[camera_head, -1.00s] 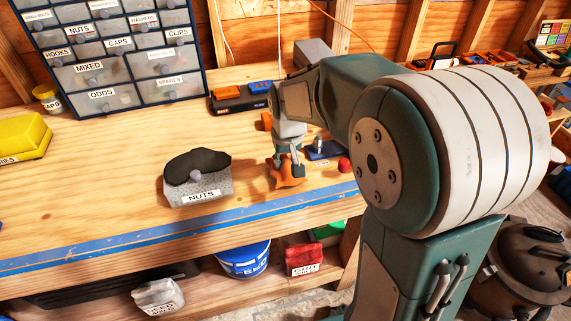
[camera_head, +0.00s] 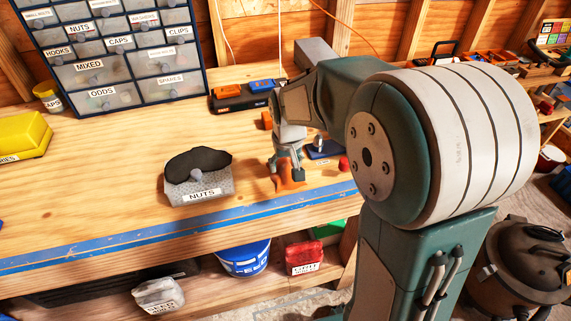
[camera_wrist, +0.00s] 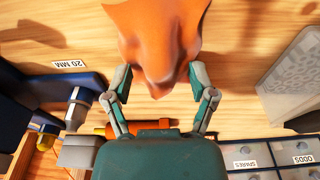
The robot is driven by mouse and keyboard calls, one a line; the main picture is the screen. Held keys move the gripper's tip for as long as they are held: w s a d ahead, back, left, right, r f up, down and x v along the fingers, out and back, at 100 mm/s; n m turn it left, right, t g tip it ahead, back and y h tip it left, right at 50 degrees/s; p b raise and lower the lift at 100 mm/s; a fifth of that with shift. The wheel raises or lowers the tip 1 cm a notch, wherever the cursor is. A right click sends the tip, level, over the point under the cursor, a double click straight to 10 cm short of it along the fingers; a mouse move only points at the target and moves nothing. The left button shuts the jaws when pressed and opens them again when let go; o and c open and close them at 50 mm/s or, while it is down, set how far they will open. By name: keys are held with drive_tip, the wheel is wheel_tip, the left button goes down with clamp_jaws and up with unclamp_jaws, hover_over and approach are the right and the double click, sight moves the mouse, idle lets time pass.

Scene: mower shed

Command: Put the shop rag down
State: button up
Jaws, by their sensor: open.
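The shop rag (camera_head: 289,174) is an orange cloth on the wooden bench top, near the blue-taped front edge. In the wrist view the rag (camera_wrist: 160,40) fills the upper middle, bunched up with a peak and a fold hanging toward my gripper. My gripper (camera_head: 286,168) is just above and behind the rag in the head view. In the wrist view my gripper (camera_wrist: 157,80) is open, with one finger on each side of the rag's near end. Whether a finger still touches the cloth cannot be told.
A bin marked NUTS (camera_head: 198,187) with a dark cloth-like thing on it stands left of the rag. A small red object (camera_head: 344,163) and a blue tool (camera_head: 324,150) lie to the right. A drawer cabinet (camera_head: 115,55) stands behind.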

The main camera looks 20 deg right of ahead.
sight(288, 169)
wheel_tip(288, 169, up, 11)
drive_tip(key=s, duration=0.2)
drive_tip(key=s+t, duration=0.3)
drive_tip(key=s, duration=1.6)
drive_tip(key=shift+r+t, duration=0.3)
drive_tip(key=shift+t, duration=0.1)
